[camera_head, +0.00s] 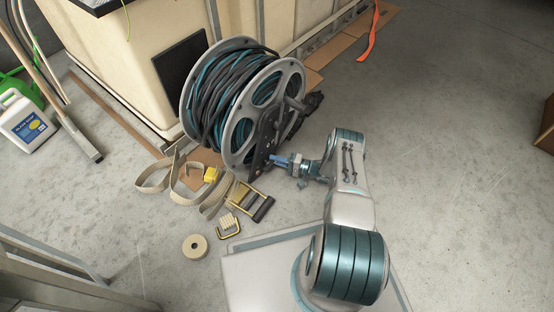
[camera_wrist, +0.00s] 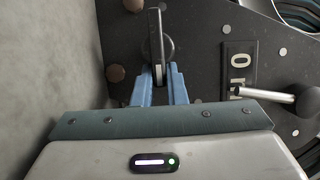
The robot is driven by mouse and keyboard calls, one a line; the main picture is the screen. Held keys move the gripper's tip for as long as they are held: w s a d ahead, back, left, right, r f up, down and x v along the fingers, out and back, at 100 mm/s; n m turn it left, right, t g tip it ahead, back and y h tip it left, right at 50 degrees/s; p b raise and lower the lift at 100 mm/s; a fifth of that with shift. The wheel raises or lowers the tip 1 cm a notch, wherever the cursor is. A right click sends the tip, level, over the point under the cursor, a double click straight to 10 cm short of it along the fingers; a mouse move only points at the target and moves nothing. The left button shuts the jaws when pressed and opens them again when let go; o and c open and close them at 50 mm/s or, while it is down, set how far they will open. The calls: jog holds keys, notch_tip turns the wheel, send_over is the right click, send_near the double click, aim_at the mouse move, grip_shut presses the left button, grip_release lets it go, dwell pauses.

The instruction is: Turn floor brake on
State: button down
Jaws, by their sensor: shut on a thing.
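The hose reel (camera_head: 245,100) stands on the floor with dark and teal hose wound between grey flanges. Its dark side plate (camera_wrist: 205,30) fills the upper part of the wrist view. My gripper (camera_wrist: 159,82) has blue fingers, shut on a thin grey flat lever (camera_wrist: 156,40) that stands out from the plate. I cannot tell for sure that this is the floor brake. In the head view my gripper (camera_head: 283,160) reaches the lower front of the reel, and the lever is too small there to make out.
In the wrist view, a pale handle with a black knob (camera_wrist: 306,101) lies right of my gripper, by a plate with 1 and 0 marks (camera_wrist: 238,62). A strap (camera_head: 190,190), a tape roll (camera_head: 195,246) and a jug (camera_head: 24,125) are left. The right floor is mostly clear.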

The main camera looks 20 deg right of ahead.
jog(key=shift+s+a+f, duration=0.15)
jog(key=shift+s+f, duration=0.1)
jog(key=shift+s, duration=0.25)
jog(key=c, duration=1.4)
grip_release()
jog(key=shift+r, duration=0.1)
jog(key=shift+w, duration=0.15)
jog(key=p+v, duration=0.1)
jog(key=v, duration=1.3)
jog(key=shift+w, duration=0.1)
